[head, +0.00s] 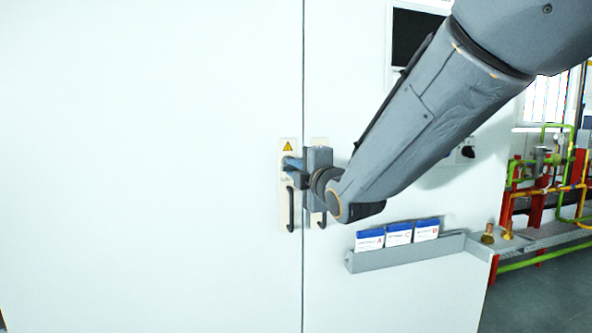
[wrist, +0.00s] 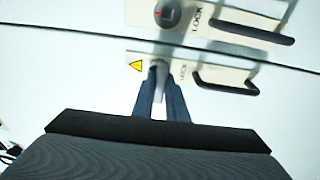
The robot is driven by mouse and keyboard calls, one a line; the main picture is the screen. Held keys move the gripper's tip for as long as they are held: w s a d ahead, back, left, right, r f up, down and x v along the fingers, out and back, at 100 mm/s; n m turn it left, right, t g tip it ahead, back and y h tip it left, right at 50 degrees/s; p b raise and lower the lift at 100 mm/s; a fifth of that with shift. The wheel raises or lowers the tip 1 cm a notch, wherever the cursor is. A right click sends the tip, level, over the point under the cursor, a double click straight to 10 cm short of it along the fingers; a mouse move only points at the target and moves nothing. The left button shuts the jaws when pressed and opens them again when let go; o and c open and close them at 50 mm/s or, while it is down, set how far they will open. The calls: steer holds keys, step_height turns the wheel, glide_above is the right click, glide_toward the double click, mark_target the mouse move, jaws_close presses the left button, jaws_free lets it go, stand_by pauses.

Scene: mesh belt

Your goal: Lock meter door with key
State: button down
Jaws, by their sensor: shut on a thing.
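The white cabinet has two doors, left (head: 150,170) and right (head: 400,290), meeting flush at a vertical seam. The left door's lock plate (head: 286,220) has a yellow warning triangle and a black handle (head: 290,208). In the wrist view this plate (wrist: 215,72) carries a LOCK label. My gripper (head: 289,163) is at this plate, its fingers (wrist: 160,82) shut on a grey key (wrist: 159,92) at the keyhole area beside the triangle. How deep the key sits is hidden. The second plate (wrist: 225,28) has a round knob (wrist: 168,13) with a red mark.
A grey tray (head: 410,254) on the right door holds blue-topped labelled packs (head: 398,234). A dark screen (head: 415,35) is above, partly behind my arm. Coloured pipes (head: 545,200) and a grey ledge (head: 520,240) stand at the right. The left door face is clear.

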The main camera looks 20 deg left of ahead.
steer(key=shift+s+a+f, duration=0.1)
steer(key=shift+f, duration=0.3)
steer(key=c, duration=1.7)
jaws_free()
steer(key=shift+a, duration=0.1)
steer(key=shift+o, duration=0.2)
steer(key=shift+r, duration=0.15)
